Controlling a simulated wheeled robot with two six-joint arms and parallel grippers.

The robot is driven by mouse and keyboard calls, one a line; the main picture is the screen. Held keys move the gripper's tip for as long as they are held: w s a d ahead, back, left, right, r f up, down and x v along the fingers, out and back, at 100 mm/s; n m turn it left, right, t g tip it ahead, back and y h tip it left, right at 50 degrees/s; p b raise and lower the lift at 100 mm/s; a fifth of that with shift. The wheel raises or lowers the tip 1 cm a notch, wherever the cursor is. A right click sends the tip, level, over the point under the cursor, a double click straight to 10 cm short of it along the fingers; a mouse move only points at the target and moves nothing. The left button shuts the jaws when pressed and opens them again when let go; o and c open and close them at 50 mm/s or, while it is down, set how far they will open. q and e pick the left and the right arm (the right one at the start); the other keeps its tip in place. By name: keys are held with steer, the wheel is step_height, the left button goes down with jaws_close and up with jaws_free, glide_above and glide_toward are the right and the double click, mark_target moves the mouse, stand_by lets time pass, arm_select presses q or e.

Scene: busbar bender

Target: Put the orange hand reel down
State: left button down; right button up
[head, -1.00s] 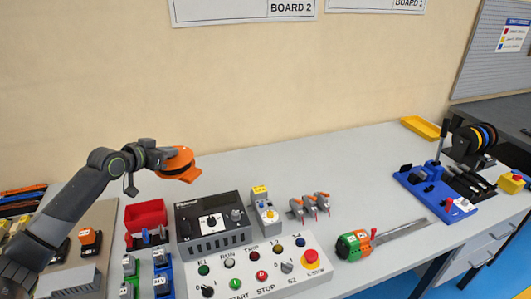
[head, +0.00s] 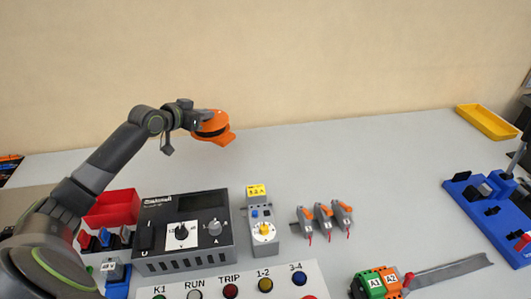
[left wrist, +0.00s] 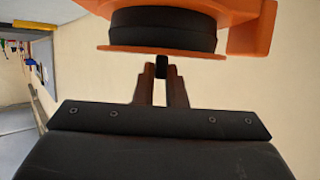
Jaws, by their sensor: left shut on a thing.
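The orange hand reel (head: 213,127) is up in the air above the back of the table (head: 380,147), near the wall. My left gripper (head: 196,121) is shut on it, coming in from the left. In the left wrist view the reel (left wrist: 185,50) shows its orange flanges and black drum close up, with the gripper fingers (left wrist: 162,84) at a small dark part under the lower flange. The reel hangs clear of the table surface. My right gripper is not in view.
Below stand a red bin (head: 112,208), a black meter box (head: 183,240), a small grey device with a yellow label (head: 261,228) and several orange-grey connectors (head: 323,218). A yellow tray (head: 487,122) lies at the back right. The table between the connectors and that tray is clear.

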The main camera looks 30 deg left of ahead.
mark_target(206, 128)
arm_select(q)
step_height(206, 128, down, 5)
steer(key=shift+f, duration=2.5)
steer(key=c, duration=1.9)
jaws_free()
steer(key=shift+f, duration=0.2)
steer(key=shift+c, duration=0.2)
steer(key=o, duration=0.4)
steer(key=shift+r, duration=0.1)
steer(key=shift+o, duration=0.2)
steer(key=shift+r, duration=0.15)
